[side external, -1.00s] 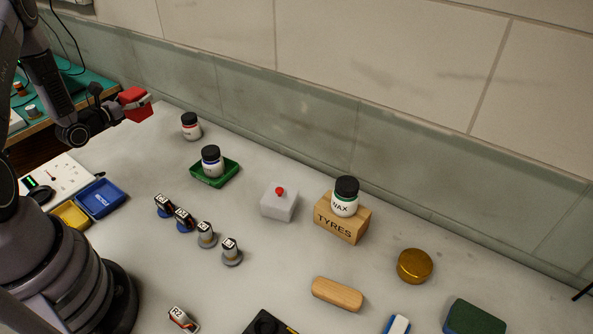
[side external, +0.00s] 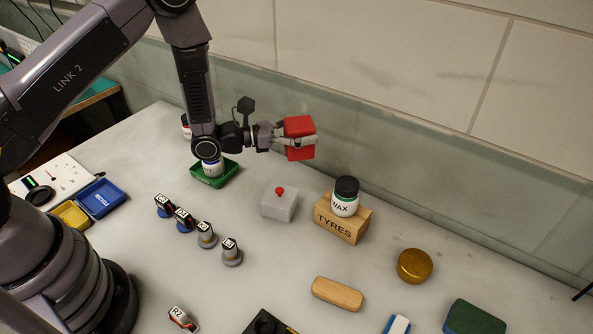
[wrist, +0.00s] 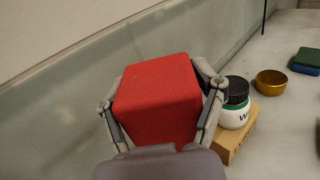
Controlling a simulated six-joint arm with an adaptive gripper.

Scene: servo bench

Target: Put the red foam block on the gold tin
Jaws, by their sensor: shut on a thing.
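The red foam block (side external: 300,138) is held in the air between the fingers of my gripper (side external: 292,142), which is shut on it. In the side view it hangs above and behind the white box with the red button. In the wrist view the red block (wrist: 158,100) fills the middle, with a finger on each side. The gold tin (side external: 414,266) sits on the bench at the right, well apart from my gripper. The gold tin (wrist: 271,82) also shows at the right of the wrist view. Its top looks bare in the side view.
A wax jar (side external: 345,197) stands on a wooden TYRES block (side external: 342,220) between my gripper and the tin. A white box (side external: 279,204) with a red button is left of it. A wooden bar (side external: 337,293) and a green sponge (side external: 474,318) lie near the tin.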

